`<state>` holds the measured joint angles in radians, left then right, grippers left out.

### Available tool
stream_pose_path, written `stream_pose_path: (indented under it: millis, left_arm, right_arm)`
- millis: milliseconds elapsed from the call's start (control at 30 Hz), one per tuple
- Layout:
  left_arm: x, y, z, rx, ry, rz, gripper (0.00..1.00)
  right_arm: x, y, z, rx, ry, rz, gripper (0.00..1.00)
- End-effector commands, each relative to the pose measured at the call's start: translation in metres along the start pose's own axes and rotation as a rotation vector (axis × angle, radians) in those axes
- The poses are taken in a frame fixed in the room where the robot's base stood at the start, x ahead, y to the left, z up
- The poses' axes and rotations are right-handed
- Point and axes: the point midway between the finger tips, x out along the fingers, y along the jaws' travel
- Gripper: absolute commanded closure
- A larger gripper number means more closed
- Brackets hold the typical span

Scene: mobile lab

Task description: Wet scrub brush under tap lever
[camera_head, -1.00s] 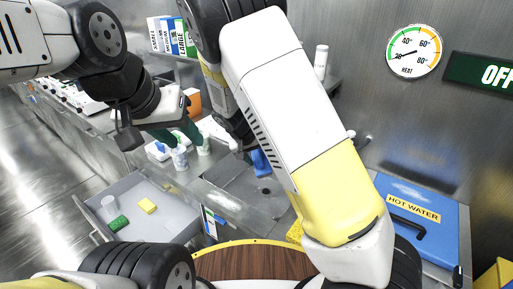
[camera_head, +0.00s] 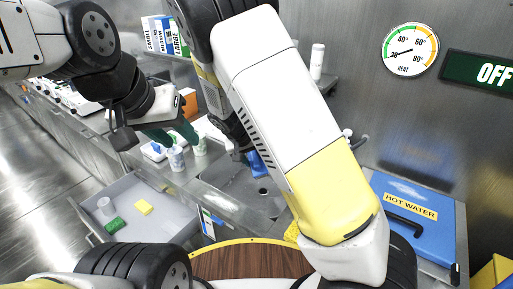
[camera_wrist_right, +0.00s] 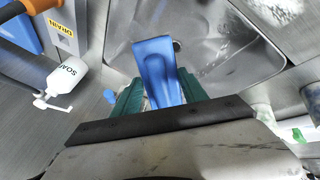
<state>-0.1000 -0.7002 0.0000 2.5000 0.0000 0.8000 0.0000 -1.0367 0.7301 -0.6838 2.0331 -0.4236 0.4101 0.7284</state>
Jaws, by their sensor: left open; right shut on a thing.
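My right gripper (camera_wrist_right: 158,92) is shut on the blue scrub brush (camera_wrist_right: 160,68), between its two green fingers. In the head view the brush (camera_head: 258,163) shows as a small blue piece over the metal sink (camera_head: 232,182), near the dark drain hole. My right arm hides much of the area behind it. A grey fitting with a knob (camera_head: 358,141), perhaps the tap lever, shows just right of my right arm; its spout is not clear. My left gripper (camera_head: 172,134) is open and empty, above the counter left of the sink.
A soap bottle (camera_wrist_right: 66,80) with a white pump stands beside the sink. Bottles (camera_head: 177,157) stand on the counter below my left gripper. An open drawer (camera_head: 165,215) holds a yellow and a green sponge. A blue hot water box (camera_head: 420,212) is at the right.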

Motion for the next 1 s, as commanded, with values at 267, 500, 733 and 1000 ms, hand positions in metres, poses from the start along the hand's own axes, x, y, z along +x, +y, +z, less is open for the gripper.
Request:
stream_pose_path:
  millis: [267, 500, 733, 1000]
  left_arm:
    - [0.000, 0.000, 0.000, 0.000, 0.000, 0.000, 0.59]
    - [0.000, 0.000, 0.000, 0.000, 0.000, 0.000, 0.59]
    - [0.000, 0.000, 0.000, 0.000, 0.000, 0.000, 0.59]
    - [0.000, 0.000, 0.000, 0.000, 0.000, 0.000, 0.59]
  right_arm:
    - [-0.010, -0.005, 0.020, -0.002, 0.000, 0.000, 0.82]
    - [-0.018, -0.010, 0.037, -0.002, 0.001, -0.001, 0.82]
    - [-0.025, -0.013, 0.052, -0.002, 0.001, -0.001, 0.82]
    - [-0.026, -0.013, 0.056, 0.000, 0.000, 0.000, 0.82]
